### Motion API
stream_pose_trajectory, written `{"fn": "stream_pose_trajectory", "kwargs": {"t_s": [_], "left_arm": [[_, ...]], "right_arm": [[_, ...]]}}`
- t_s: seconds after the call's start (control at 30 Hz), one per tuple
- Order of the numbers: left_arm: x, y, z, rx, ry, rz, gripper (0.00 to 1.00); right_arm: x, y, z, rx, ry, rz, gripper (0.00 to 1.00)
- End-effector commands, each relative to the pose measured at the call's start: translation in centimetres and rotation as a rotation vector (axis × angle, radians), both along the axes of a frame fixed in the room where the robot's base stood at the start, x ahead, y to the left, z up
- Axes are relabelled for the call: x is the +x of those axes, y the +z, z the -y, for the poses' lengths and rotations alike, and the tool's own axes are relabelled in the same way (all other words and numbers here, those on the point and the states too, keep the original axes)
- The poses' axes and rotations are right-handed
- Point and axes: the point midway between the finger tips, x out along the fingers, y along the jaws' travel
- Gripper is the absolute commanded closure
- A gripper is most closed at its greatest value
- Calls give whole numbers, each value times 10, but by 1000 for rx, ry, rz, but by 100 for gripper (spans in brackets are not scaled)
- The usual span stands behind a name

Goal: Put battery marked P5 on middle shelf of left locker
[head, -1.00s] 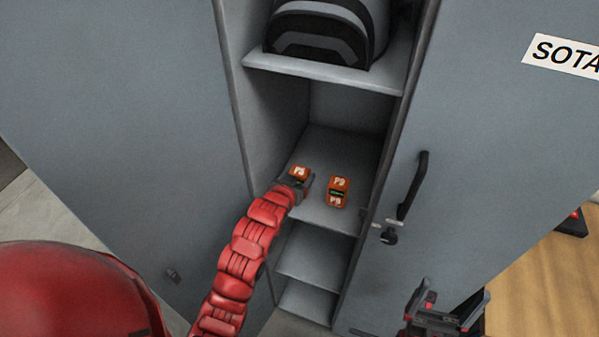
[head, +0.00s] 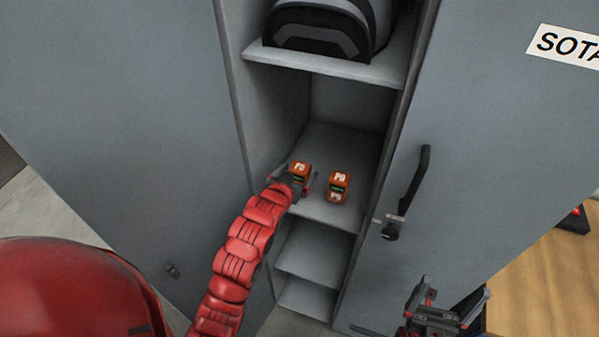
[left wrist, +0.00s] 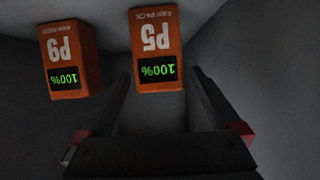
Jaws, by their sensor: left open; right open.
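The orange battery marked P5 (head: 299,171) stands on the middle shelf (head: 340,148) of the open locker, near its left side. In the left wrist view the P5 battery (left wrist: 157,50) shows a green 100% display and lies just beyond the fingertips. My right gripper (head: 440,300) is open and empty at the lower right, outside the locker.
A second orange battery, marked P9 (head: 338,186), stands right of P5 on the same shelf; it also shows in the left wrist view (left wrist: 70,58). A dark bag (head: 318,30) sits on the shelf above. Lower shelves (head: 313,250) look empty. A door with a handle (head: 408,190) is at right.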

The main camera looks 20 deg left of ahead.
Motion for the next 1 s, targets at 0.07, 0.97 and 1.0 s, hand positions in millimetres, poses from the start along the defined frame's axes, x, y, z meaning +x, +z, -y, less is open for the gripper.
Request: {"fn": "stream_pose_trajectory", "kwargs": {"t_s": [0.07,0.97,1.0], "left_arm": [[-12,1,-1,1,2,2,3],[-95,38,-3,0,0,-3,3],[-95,38,-3,0,0,-2,3]], "right_arm": [[0,-8,0,0,0,0,3],[0,58,0,0,0,0,3],[0,58,0,0,0,0,3]]}}
